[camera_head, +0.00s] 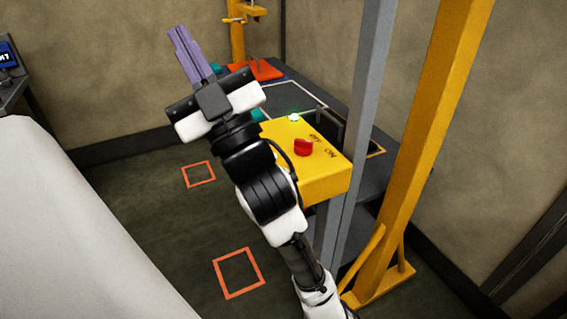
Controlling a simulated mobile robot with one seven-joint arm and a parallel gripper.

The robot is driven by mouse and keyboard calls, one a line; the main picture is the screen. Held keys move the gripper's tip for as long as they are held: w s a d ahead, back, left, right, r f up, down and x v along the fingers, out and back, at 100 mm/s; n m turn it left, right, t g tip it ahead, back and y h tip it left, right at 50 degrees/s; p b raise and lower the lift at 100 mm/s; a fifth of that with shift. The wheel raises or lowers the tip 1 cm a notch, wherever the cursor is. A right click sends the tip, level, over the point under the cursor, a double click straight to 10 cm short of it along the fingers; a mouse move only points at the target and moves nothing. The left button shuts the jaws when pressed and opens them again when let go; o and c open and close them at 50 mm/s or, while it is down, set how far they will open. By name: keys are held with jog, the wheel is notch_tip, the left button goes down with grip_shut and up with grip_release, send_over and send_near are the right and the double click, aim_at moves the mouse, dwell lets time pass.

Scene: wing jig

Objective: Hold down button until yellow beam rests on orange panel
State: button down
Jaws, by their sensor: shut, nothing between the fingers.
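My gripper (180,38) is at the upper left, with its long purple fingers shut and empty, pointing up and away. It is left of a yellow control box (326,181) and apart from it. The box carries a red knob (303,147) beside OFF and ON lettering. A small glowing green round piece (294,117) sits at the box's far edge; I cannot tell whether it is the button or a lamp. A flat orange piece (262,70) lies at the foot of a yellow-orange post (237,42) at the back. I cannot tell for certain which piece is the yellow beam.
A grey post (362,110) and a thick yellow post (425,140) stand right of the box. A dark table (345,94) lies behind it. Orange squares (238,273) mark open floor at left. A large white surface (60,220) fills the lower left, near a small screen (8,57).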

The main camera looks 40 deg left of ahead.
jog(key=w+a+f+m+t+h+p, duration=0.1)
jog(key=w+a+f+t+h+p, duration=0.15)
jog(key=w+a+h, duration=0.35)
jog(key=w+d+f+h+p, duration=0.1)
jog(key=w+d+f+h, duration=0.3)
jog(key=w+f+h, duration=0.1)
jog(key=w+d+f+n+g+h+p, duration=0.1)
jog(key=w+d+f+h+p, duration=0.1)
jog(key=w+d+f+h, duration=0.3)
notch_tip(320, 180, down, 3)
jog(key=h, duration=0.3)
jog(key=shift+f, duration=0.2)
jog(key=shift+s, duration=0.1)
notch_tip(320, 180, down, 9)
jog(key=b, duration=0.7)
jog(key=shift+r, duration=0.1)
dwell(0.5)
jog(key=shift+f+b, duration=0.35)
jog(key=shift+f, duration=0.05)
